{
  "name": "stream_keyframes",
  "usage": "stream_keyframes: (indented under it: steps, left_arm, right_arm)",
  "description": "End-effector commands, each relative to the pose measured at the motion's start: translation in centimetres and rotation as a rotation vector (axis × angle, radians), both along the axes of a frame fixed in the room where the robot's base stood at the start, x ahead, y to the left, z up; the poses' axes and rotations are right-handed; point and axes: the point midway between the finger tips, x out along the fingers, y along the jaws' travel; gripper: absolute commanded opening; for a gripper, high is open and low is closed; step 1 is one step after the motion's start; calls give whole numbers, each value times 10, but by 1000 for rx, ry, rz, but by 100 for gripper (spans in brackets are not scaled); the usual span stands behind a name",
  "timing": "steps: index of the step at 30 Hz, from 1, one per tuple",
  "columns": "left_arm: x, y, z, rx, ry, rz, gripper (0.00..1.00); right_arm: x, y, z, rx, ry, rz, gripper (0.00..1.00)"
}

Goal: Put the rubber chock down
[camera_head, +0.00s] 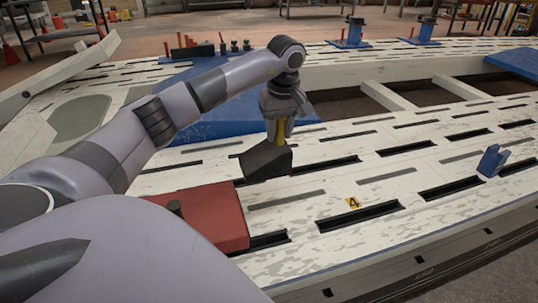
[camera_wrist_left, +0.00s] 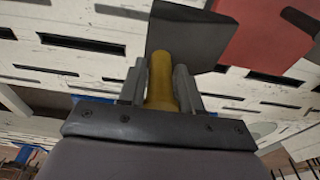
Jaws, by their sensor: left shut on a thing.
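The rubber chock is a dark grey wedge (camera_head: 266,162) with a yellow handle. It hangs below my left gripper (camera_head: 279,132) over the slotted white bench (camera_head: 330,188) in the head view. In the left wrist view the chock (camera_wrist_left: 187,32) is at the top centre. There my left gripper (camera_wrist_left: 160,88) is shut on the yellow handle, one finger on each side. The chock's lower edge is close to the bench top; I cannot tell whether it touches. My right gripper is not in view.
A red block (camera_head: 212,212) lies on the bench left of the chock, and shows in the wrist view (camera_wrist_left: 262,35). A blue bracket (camera_head: 492,160) stands at the right. A yellow marker (camera_head: 353,203) lies on the bench. Blue plates and an open frame gap lie behind.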

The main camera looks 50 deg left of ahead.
Motion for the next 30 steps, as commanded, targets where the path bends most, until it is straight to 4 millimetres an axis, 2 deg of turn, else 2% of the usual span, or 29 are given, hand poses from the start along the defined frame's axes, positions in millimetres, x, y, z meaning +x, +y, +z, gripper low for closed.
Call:
stream_keyframes:
  steps: [2, 10, 15, 19, 26, 30]
  left_arm:
    - [-1, 1, -18, -1, 3, 2, 0]
    - [-1, 0, -86, -2, 3, -1, 0]
    - [0, -1, -124, -1, 2, -2, 0]
    - [0, 0, -142, 1, 1, -1, 0]
    - [0, -1, -154, 0, -1, -2, 0]
    - [0, -1, -173, 0, 2, -2, 0]
  right_arm:
    - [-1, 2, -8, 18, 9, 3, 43]
    - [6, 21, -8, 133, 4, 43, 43]
    - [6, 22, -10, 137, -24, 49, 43]
    - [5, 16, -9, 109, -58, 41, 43]
    - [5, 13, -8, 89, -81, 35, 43]
    - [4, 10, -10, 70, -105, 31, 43]
